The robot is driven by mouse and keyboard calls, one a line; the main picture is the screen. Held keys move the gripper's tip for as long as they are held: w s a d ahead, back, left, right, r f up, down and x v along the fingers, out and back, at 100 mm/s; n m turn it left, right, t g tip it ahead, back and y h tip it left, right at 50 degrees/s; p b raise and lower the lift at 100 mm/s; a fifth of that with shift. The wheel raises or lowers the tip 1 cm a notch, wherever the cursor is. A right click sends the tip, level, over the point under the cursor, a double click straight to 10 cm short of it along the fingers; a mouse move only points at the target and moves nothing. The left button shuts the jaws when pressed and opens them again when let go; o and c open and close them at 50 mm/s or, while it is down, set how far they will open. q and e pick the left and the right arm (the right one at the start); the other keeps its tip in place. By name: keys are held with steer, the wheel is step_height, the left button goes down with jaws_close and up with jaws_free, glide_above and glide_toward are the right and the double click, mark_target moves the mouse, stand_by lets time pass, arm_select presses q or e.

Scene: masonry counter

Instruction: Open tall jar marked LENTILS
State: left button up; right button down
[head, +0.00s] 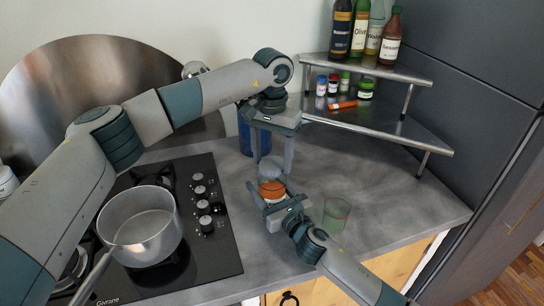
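A clear jar with orange contents (271,189) and a grey lid (270,166) stands upright near the middle of the counter; no label is readable. My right gripper (273,195) reaches in from the lower right with a finger on each side of the jar's body, shut on it. My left gripper (272,158) points down from above, fingers spread wider than the lid, tips around or just above the lid's top. I cannot tell whether they touch it.
A greenish glass (336,214) stands right of my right gripper. A blue container (245,136) is partly hidden behind my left gripper. A pot (140,228) sits on the black hob at left. A metal corner shelf (385,125) holds bottles and small jars. Counter at right is clear.

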arm_select(q)
steer(key=c, duration=0.7)
